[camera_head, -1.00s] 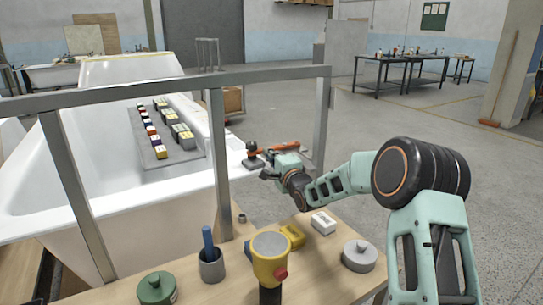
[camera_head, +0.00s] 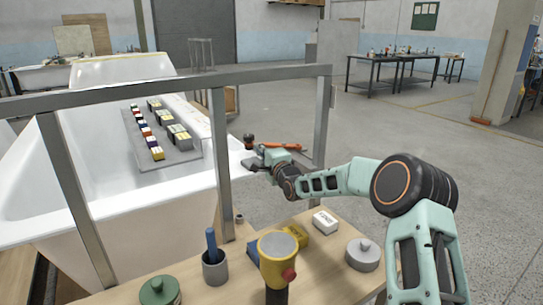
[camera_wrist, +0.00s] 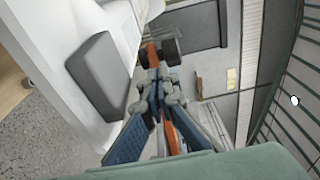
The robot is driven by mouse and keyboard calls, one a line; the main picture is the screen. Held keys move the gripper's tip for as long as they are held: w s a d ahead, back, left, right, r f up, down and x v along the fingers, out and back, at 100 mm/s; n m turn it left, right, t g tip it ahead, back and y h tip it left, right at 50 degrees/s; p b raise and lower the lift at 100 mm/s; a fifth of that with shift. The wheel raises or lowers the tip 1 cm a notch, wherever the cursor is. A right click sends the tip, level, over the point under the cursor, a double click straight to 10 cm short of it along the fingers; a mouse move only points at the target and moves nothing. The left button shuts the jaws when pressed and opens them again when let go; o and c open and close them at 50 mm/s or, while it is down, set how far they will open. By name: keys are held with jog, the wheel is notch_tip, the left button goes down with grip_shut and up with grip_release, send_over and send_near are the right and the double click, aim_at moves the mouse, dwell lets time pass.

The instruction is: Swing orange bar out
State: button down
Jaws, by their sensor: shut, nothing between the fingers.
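The orange bar (camera_head: 285,147) lies roughly level by the tub's right rim, a dark round knob (camera_head: 249,142) at its left end. In the wrist view the orange bar (camera_wrist: 152,54) shows beyond my fingertips and again between and below the fingers. My gripper (camera_head: 256,161) is close to the bar, on its near side; whether it touches cannot be told. In the wrist view my gripper (camera_wrist: 158,84) has its blue fingers drawn together, with nothing gripped. A grey block (camera_wrist: 103,75) sits on the white rim to the left of the fingers.
A metal frame (camera_head: 217,130) stands between the bench and the white bathtub (camera_head: 140,220), with my arm close to its right post (camera_head: 321,120). A yellow tool (camera_head: 277,262), a white box (camera_head: 325,222) and a grey lidded pot (camera_head: 363,254) crowd the bench. Open floor lies right.

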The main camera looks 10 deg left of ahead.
jog(key=shift+x, duration=0.95)
jog(key=shift+w+d, duration=0.1)
jog(key=shift+w, duration=0.05)
jog(key=shift+d, duration=0.1)
jog(key=v, duration=1.2)
